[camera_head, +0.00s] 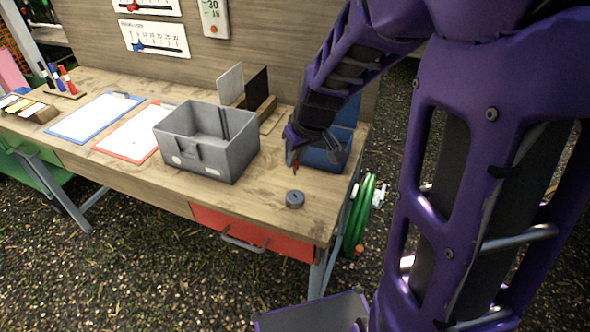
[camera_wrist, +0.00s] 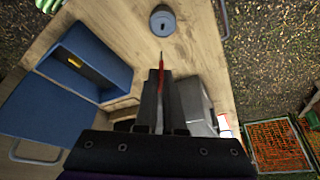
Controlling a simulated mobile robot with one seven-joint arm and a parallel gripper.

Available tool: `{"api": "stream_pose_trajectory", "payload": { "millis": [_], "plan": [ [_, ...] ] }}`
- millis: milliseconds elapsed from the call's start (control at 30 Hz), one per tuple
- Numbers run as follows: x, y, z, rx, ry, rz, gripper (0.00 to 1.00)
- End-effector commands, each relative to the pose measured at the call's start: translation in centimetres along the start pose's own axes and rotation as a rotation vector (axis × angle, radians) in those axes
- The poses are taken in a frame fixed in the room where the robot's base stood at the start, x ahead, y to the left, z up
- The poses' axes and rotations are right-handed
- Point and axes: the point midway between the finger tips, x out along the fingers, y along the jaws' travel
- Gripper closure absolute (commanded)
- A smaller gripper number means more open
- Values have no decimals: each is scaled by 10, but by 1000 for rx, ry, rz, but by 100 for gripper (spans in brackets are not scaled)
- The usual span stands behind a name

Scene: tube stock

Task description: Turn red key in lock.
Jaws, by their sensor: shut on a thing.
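The lock is a grey round cylinder (camera_head: 294,199) standing on the bench near its front right edge. In the wrist view the lock (camera_wrist: 163,23) shows a dark keyhole in its top face. My gripper (camera_wrist: 161,92) is shut on the red key (camera_wrist: 161,76), whose thin tip points toward the lock. In the head view the red key (camera_head: 295,169) hangs below my gripper (camera_head: 300,158), above and behind the lock. The key appears apart from the lock. The key's far end between the fingers is partly hidden.
An open blue box (camera_wrist: 98,50) with a yellow item inside is beside my gripper. A grey bin (camera_head: 185,135) stands left of the lock on the wooden bench. Clipboards (camera_head: 94,117) lie farther left. A red drawer (camera_head: 250,235) and green hose reel (camera_head: 359,215) are at the bench's edge.

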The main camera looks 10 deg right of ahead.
Motion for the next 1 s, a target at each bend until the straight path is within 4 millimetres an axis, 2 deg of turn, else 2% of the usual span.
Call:
{"api": "stream_pose_trajectory", "payload": {
  "millis": [167,700,1000],
  "plan": [
    [-1,0,0,-1,0,0,100],
    [50,0,22,-5,-1,-2,100],
    [55,0,24,-7,0,-2,100]
  ]
}}
